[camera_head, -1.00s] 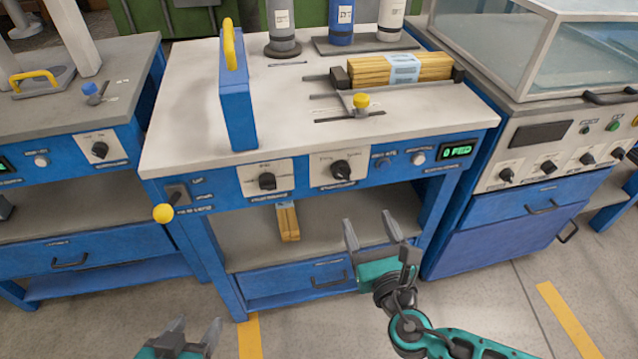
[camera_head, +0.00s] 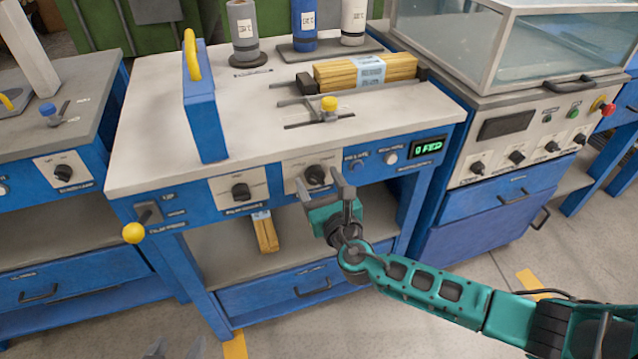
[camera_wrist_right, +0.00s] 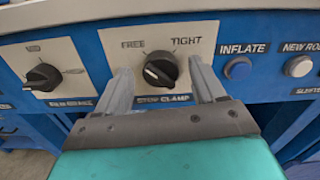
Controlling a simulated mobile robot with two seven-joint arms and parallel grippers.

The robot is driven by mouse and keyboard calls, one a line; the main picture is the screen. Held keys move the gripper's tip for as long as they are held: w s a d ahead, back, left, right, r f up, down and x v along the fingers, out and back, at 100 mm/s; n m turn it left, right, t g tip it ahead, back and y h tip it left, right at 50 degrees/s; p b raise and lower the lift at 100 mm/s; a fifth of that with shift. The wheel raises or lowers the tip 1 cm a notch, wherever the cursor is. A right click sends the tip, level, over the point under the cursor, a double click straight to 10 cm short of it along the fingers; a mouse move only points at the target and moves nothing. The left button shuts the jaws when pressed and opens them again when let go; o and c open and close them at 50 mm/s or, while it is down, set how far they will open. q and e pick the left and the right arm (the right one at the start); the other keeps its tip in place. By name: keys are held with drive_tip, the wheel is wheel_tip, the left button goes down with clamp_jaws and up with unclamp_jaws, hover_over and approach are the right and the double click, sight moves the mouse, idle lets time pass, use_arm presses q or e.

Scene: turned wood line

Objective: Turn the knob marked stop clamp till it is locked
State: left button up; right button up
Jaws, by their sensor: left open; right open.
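The stop clamp knob (camera_head: 317,175) is black and round on a pale plate in the front panel of the middle bench. In the right wrist view the knob (camera_wrist_right: 160,68) sits between the words FREE and TIGHT, with STOP CLAMP printed below. A pale mark shows on its left part, on the FREE side; its exact angle is hard to read. My right gripper (camera_head: 320,186) is open just in front of the plate, one finger on each side of the knob, not closed on it. My left gripper (camera_head: 175,349) is open at the bottom edge, mostly cut off.
A similar black knob (camera_head: 240,191) is to the left. An inflate button (camera_wrist_right: 238,68) and another button (camera_wrist_right: 298,66) lie to the right. A yellow-ended lever (camera_head: 134,233) sticks out at the panel's left. Wood sticks (camera_head: 365,72) lie on the bench top.

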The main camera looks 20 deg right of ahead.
drive_tip(key=shift+w, duration=0.2)
drive_tip(key=c, duration=1.1)
